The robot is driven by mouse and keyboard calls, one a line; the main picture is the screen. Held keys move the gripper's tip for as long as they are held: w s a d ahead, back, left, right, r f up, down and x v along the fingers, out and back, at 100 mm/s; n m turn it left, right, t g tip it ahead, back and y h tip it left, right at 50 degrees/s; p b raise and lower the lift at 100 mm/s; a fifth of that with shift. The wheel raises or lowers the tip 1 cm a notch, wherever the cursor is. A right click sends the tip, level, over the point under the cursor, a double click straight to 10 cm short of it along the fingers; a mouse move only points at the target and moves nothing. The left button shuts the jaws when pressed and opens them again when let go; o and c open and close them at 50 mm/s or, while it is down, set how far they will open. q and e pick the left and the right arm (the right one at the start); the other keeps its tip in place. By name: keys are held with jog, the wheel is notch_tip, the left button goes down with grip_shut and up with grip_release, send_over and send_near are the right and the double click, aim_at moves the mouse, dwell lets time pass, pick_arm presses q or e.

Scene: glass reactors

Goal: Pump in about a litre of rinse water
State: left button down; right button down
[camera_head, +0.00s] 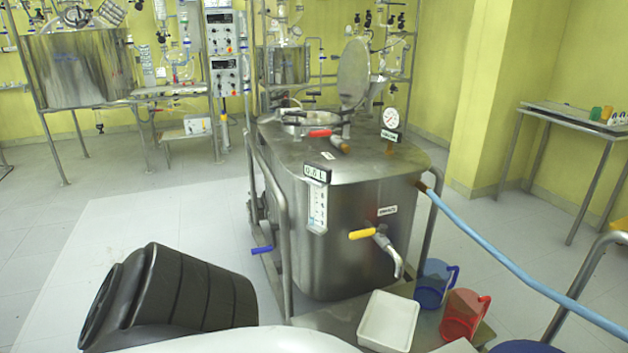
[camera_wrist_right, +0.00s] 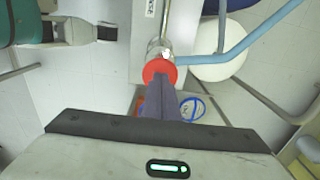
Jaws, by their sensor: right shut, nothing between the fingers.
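The steel tank (camera_head: 350,235) stands mid-view in the head view, with its round lid (camera_head: 353,73) raised. A small display (camera_head: 317,172) on its front edge appears to read 0.0 L, above a scale plate (camera_head: 317,207). A light-blue hose (camera_head: 510,264) meets the tank's right side and runs down to the right.
A white tray (camera_head: 388,322), a blue jug (camera_head: 433,284) and a red jug (camera_head: 463,315) stand below the tap. A black ribbed container (camera_head: 170,305) is at lower left. A side table (camera_head: 575,118) stands at right.

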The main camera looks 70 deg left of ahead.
jog(key=shift+f+b, duration=1.75)
jog(key=shift+f, duration=0.85)
jog(key=shift+r, duration=0.1)
notch_tip(320, 180, up, 9)
jog(key=p, duration=0.6)
jog(key=shift+f, duration=0.3)
